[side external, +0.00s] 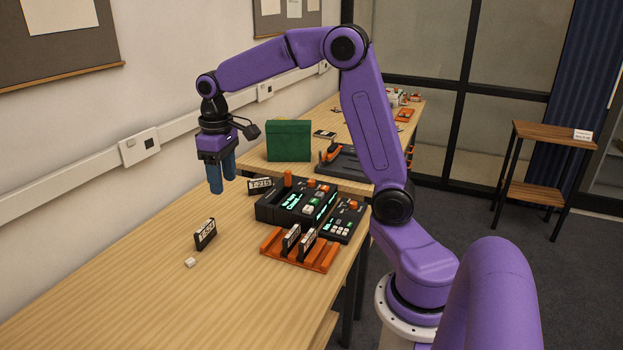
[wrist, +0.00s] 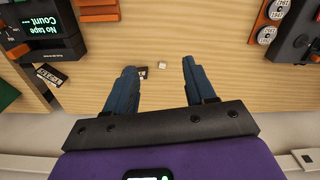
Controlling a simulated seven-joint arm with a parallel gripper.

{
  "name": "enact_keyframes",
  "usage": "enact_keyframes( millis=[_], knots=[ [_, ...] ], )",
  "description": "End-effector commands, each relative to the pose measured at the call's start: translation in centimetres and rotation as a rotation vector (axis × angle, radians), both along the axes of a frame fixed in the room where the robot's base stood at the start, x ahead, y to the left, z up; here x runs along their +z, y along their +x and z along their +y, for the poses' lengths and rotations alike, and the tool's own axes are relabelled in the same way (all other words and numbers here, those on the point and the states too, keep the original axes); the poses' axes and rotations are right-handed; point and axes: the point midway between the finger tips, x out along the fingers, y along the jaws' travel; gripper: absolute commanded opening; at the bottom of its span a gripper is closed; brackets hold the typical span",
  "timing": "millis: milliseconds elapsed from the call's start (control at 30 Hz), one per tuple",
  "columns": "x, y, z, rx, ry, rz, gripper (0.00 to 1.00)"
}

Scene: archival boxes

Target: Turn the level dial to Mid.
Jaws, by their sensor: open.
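A black device (side external: 285,212) with lit green displays, small buttons and orange parts stands near the table's right edge. An orange upright knob (side external: 288,179) rises at its back. A smaller black unit (side external: 345,222) with an orange knob (side external: 353,206) stands beside it. I cannot tell which knob is the level dial, and no "Mid" mark is readable. My gripper (side external: 222,182) hangs over the table left of the device, its blue fingers apart and empty. In the wrist view my gripper (wrist: 158,72) is open, with the display device (wrist: 40,42) at upper left.
A black cassette (side external: 205,234) stands and a small white block (side external: 191,262) lies on the table (side external: 130,290). An orange rack (side external: 325,262) holds cassettes at the front. A labelled cassette (side external: 261,185) and a green box (side external: 288,140) stand behind. The table's left front is clear.

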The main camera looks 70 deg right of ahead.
Motion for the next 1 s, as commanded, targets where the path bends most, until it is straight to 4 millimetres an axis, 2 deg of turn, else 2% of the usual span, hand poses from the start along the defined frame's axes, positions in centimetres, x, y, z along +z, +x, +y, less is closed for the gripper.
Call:
enact_keyframes(
  millis=[33,133,233,333,467,600,700,833,1000],
  knots=[
    [-0.1,1.6,-2.5,-0.07,-0.001,0.003,0.55],
    [-0.3,3.9,-7.4,-0.191,-0.001,0.005,0.55],
    [-0.5,5.4,-12.7,-0.313,-0.001,0.006,0.55],
    [-1.0,6.1,-18.4,-0.435,0.0,0.008,0.55],
    [-1.7,5.5,-26.1,-0.594,0.002,0.012,0.55],
    [-2.6,3.2,-33.9,-0.754,0.003,0.013,0.55],
    [-3.2,1.1,-38.2,-0.847,0.004,0.015,0.55],
    [-3.8,-1.1,-41.8,-0.927,0.005,0.016,0.55],
    [-4.3,-2.3,-43.3,-0.963,0.005,0.016,0.55]
  ],
)
